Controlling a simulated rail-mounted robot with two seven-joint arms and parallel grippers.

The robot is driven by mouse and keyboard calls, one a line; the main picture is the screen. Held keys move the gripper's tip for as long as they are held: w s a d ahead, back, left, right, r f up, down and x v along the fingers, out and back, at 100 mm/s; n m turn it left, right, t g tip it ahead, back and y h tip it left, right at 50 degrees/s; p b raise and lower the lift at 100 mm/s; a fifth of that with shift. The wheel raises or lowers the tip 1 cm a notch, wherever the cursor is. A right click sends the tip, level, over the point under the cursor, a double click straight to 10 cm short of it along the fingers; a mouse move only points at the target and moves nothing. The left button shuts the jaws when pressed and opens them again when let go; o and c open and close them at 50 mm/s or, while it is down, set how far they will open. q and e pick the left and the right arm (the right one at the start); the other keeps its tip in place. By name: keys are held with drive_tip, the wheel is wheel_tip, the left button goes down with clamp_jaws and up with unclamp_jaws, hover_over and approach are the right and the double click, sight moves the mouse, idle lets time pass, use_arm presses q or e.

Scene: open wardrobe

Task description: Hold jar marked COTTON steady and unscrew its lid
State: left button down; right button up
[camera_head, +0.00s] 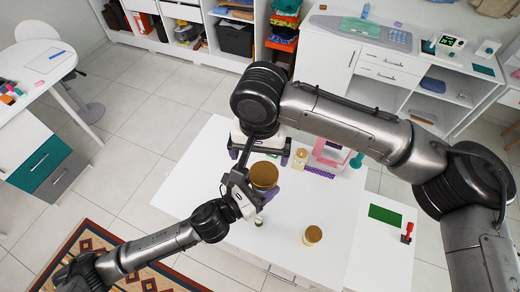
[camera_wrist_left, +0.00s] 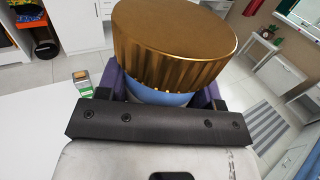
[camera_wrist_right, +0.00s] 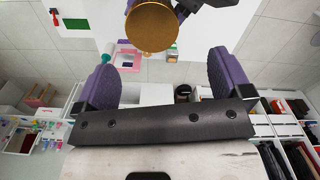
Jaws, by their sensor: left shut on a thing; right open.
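The lid is on the jar. No lettering shows on the jar, so I cannot read COTTON. My right gripper (camera_wrist_right: 165,72) is open and empty. In the right wrist view the gold lid (camera_wrist_right: 152,27) lies beyond the gap between its purple fingers, apart from them. In the head view the right gripper (camera_head: 261,156) is at the jar's far side.
A second gold-lidded container (camera_head: 312,235) stands nearer the table's front. A small jar (camera_head: 259,221) is beside my left gripper. A green mat (camera_head: 385,215) is farther right.

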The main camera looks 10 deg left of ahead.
sight(260, 172)
drive_tip(key=shift+m, duration=1.2)
drive_tip(key=shift+f, duration=0.15)
drive_tip(key=shift+m, duration=0.3)
drive_tip(key=shift+f, duration=3.85)
